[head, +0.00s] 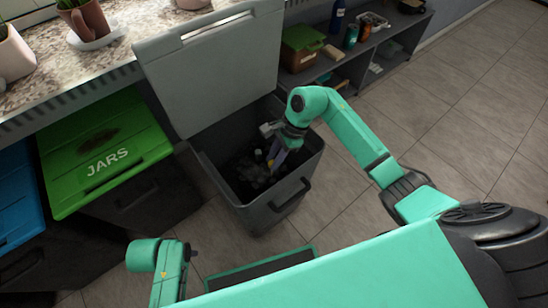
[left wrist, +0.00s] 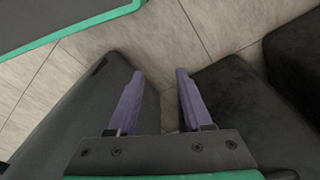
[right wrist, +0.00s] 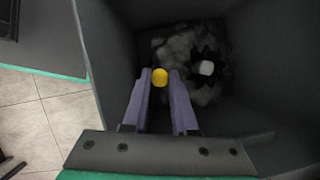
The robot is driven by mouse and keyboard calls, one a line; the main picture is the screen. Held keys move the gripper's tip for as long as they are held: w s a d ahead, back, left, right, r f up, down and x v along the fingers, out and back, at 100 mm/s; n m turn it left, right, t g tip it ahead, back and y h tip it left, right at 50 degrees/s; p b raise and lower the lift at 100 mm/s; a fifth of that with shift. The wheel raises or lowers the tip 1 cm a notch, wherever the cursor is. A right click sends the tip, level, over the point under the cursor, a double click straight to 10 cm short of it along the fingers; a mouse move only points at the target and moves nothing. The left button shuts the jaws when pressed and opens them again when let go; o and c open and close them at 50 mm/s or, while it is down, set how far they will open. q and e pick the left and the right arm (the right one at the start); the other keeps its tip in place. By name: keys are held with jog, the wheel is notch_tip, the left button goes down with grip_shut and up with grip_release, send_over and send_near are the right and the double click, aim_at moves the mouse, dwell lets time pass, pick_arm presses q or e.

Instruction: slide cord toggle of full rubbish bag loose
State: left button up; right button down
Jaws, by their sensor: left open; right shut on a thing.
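A dark rubbish bag (head: 250,172) lies low inside the open grey bin (head: 268,213); it also shows in the right wrist view (right wrist: 180,48) with a gathered dark ring. A small yellow piece (right wrist: 160,77), which looks like the cord toggle, sits between the fingertips of my right gripper (right wrist: 160,80). The right gripper is shut on it, reaching down into the bin. A small white piece (right wrist: 206,68) sits in the gathered ring just right of it; I cannot tell what it is. My left gripper (left wrist: 155,78) is open and empty, above the floor and dark bin sides.
The bin's raised lid (head: 208,75) leans up behind it. A green-lidded JARS bin (head: 105,150) and a blue-lidded bin (head: 18,200) stand to the left under a counter (head: 60,62) with potted plants. Shelves (head: 355,55) stand behind. The tiled floor (head: 450,95) to the right is clear.

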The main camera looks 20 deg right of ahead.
dwell(0.6)
jog(key=shift+f+b, duration=0.25)
jog(key=shift+b, duration=0.05)
notch_tip(320, 180, down, 3)
jog(key=b, duration=0.3)
jog(key=shift+f, duration=0.1)
jog(key=shift+f+b, duration=0.85)
jog(key=shift+f, duration=0.05)
jog(key=c, duration=0.7)
grip_release()
pick_arm(q)
jog(key=w+d+r+t+h, duration=0.1)
jog(key=w+d+r+t, duration=0.1)
jog(key=d+r, duration=0.2)
jog(key=shift+d+r+m+t+h, duration=0.2)
jog(key=shift+r+m+t+h, duration=0.15)
jog(key=shift+r, duration=0.6)
jog(key=shift+w, duration=0.1)
